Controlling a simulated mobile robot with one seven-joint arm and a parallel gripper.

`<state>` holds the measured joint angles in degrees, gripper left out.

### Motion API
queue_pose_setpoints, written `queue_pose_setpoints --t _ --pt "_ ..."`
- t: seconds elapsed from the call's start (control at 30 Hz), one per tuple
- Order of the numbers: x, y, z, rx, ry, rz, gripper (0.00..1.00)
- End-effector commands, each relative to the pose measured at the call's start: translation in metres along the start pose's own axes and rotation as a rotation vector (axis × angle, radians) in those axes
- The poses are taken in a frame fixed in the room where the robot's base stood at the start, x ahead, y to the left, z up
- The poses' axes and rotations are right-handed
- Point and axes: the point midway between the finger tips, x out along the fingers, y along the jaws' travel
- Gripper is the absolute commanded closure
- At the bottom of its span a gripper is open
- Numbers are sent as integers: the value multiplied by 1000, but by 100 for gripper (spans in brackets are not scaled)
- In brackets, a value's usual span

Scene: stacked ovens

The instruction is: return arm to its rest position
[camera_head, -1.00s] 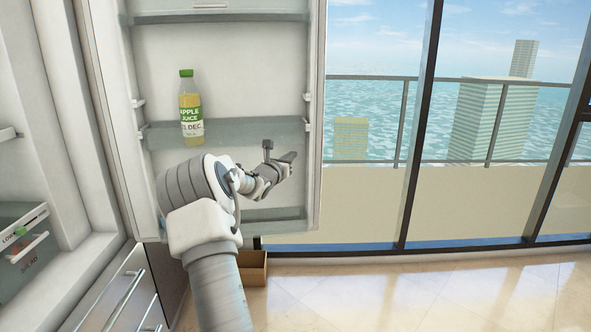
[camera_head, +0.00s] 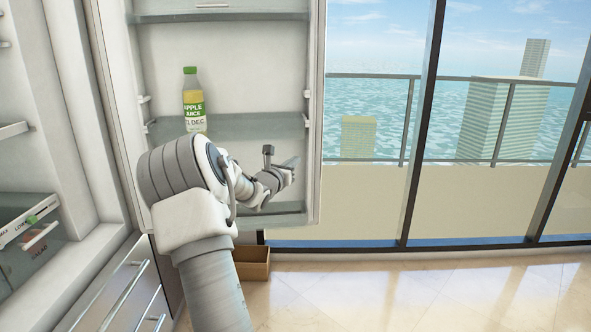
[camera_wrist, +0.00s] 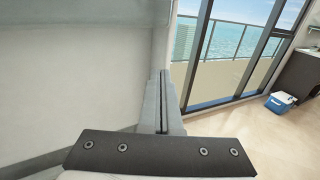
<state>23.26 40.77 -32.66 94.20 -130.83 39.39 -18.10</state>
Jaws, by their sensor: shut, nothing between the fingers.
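My gripper (camera_head: 291,166) is at the end of my arm, in front of the lower part of the open fridge door (camera_head: 225,62). In the wrist view its two fingers (camera_wrist: 161,98) lie together, with nothing between them. My arm is bent, with its elbow large in the middle left of the head view. An apple juice bottle (camera_head: 193,105) with a green cap stands upright on the door shelf (camera_head: 250,125), apart from my gripper. My elbow is close below the bottle in the picture.
The fridge interior with a drawer (camera_head: 30,240) is at the left. A brown box (camera_head: 254,262) sits on the floor below the door. Glass windows with dark frames (camera_head: 420,125) fill the right. A blue cooler (camera_wrist: 280,102) stands by a dark cabinet in the wrist view. Floor at right is clear.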

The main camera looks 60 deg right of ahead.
Motion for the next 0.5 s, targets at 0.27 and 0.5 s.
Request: queue_pose_setpoints --t 0.27,0.5 --pt "-31 -18 0 1 1 0 100" --pt "-40 -23 0 0 -1 2 100"
